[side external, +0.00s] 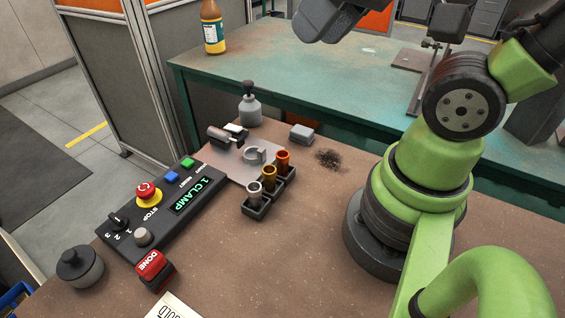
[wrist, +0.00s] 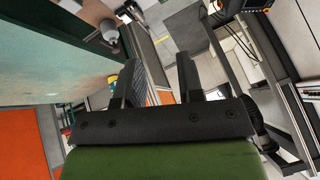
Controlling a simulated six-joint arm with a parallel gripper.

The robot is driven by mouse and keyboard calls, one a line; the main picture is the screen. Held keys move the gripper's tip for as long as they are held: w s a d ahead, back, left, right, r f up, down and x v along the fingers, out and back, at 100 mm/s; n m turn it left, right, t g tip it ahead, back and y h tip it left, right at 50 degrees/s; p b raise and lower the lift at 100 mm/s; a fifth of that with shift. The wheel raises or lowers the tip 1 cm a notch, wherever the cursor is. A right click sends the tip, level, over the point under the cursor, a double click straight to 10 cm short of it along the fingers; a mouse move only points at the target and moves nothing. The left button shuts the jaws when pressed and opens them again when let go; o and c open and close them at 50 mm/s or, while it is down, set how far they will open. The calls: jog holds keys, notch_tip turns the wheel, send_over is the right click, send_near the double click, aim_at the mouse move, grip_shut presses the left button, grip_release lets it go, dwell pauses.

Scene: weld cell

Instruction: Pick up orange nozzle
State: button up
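The orange nozzle (side external: 283,160) stands upright in the far-right slot of a small black rack (side external: 259,210) on the brown bench in the side view. A brass nozzle (side external: 269,175) and a silver nozzle (side external: 255,190) stand in the same rack, nearer the camera. In the wrist view my gripper (wrist: 157,68) has its two dark fingers wide apart with nothing between them. It is aimed out across the cell, and the rack does not show there. In the side view I cannot make out its fingers.
A control panel (side external: 181,203) with a red stop button lies left of the rack. A green table (side external: 310,80) with a yellow-brown bottle (side external: 212,30) is farther back.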

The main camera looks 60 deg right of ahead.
jog(key=w+d+f+n+g+h, duration=0.1)
jog(key=w+d+f+n+g, duration=0.1)
jog(key=w+f+n+g, duration=0.35)
jog(key=n, duration=0.6)
send_over(283, 154)
jog(key=shift+g+h, duration=0.4)
jog(key=shift+g, duration=0.05)
jog(key=f, duration=1.2)
jog(key=shift+w+a, duration=0.25)
jog(key=shift+w, duration=0.1)
notch_tip(283, 154, down, 5)
jog(key=shift+f, duration=0.1)
jog(key=f, duration=0.4)
jog(key=shift+s+d, duration=0.25)
jog(key=shift+s, duration=0.1)
jog(key=shift+f, duration=0.55)
jog(key=shift+c, duration=0.5)
jog(key=c, duration=0.5)
